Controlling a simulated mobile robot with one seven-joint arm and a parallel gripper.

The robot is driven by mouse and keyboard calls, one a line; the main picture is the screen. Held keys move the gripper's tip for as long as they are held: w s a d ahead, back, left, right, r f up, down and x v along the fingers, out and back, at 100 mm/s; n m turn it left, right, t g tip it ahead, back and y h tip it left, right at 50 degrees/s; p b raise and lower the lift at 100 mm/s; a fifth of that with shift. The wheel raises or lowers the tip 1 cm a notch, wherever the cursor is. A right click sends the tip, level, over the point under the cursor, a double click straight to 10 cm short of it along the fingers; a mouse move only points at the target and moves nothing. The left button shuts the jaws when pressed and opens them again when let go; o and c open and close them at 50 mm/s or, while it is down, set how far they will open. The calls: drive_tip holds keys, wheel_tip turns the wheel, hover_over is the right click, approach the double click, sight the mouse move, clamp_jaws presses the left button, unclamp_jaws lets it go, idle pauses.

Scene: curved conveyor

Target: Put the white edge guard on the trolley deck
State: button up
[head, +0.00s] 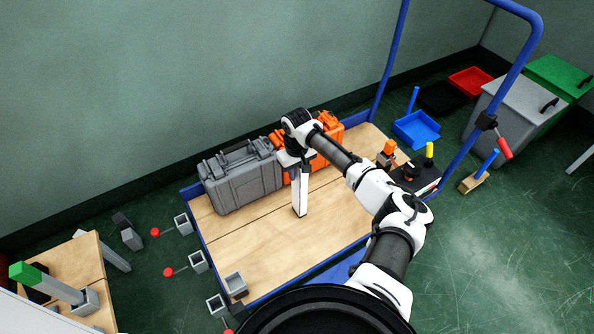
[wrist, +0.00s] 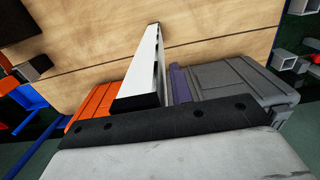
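The white edge guard (head: 299,191) is a long, narrow white strip with a darker side. It stands roughly upright below my gripper (head: 296,163), over the trolley deck (head: 258,252), a wooden board in a blue frame. My gripper appears shut on the guard's upper end; its fingertips are mostly hidden. In the wrist view the guard (wrist: 143,72) runs from the gripper's black mount toward the wooden deck (wrist: 90,50). Its far end is close to the boards; I cannot tell whether it touches.
A grey case (head: 240,178) and an orange case (head: 328,134) stand on the deck's wall side, close to the gripper. Dark items with orange and yellow tops (head: 410,172) sit at the deck's right end.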

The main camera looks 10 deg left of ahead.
drive_tip(key=shift+r, duration=0.1)
wheel_tip(320, 180, up, 12)
drive_tip(key=shift+r+p, duration=0.1)
drive_tip(key=shift+p, duration=0.35)
